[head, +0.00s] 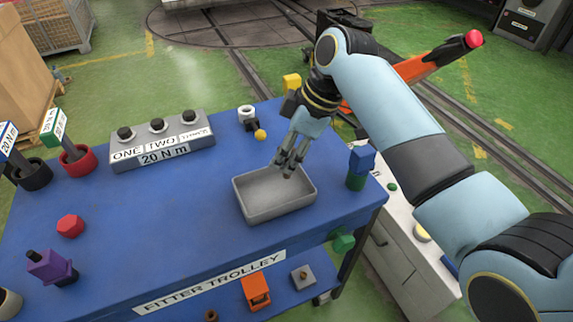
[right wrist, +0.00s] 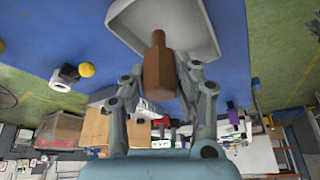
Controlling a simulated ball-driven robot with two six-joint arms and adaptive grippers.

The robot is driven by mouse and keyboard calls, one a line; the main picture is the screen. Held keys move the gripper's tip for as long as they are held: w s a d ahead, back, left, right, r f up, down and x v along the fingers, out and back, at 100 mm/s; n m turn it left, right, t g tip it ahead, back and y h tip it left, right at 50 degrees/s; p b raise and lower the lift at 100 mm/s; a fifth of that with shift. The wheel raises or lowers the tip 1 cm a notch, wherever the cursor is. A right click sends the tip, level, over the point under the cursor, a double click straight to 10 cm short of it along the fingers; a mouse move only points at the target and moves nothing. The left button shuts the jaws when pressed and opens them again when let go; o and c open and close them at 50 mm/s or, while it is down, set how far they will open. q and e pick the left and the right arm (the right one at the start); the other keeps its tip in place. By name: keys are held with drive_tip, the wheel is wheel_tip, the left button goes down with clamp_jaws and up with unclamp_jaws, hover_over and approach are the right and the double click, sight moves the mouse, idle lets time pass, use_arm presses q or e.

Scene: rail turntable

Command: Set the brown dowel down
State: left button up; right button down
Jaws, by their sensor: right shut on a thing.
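The brown dowel (right wrist: 158,72), a faceted body with a thinner round end, is between the fingers of my right gripper (right wrist: 158,90) in the right wrist view. Its thin end points toward the grey tray (right wrist: 205,35). In the head view my right gripper (head: 290,168) reaches down over the back part of the grey tray (head: 275,214) on the blue trolley top. The dowel cannot be made out there, hidden by the fingers. Whether it touches the tray is unclear. My left gripper is not in view.
A blue block on a green one (head: 359,168) stands right of the tray, near the trolley edge. A yellow ball (head: 260,135) and white ring (head: 247,115) lie behind it. A grey button box (head: 162,142) stands back left.

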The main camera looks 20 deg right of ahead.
drive_tip(key=shift+f, duration=1.85)
drive_tip(key=shift+s, duration=0.1)
drive_tip(key=c, duration=1)
unclamp_jaws()
drive_tip(key=shift+f, duration=0.1)
drive_tip(key=v, duration=1.2)
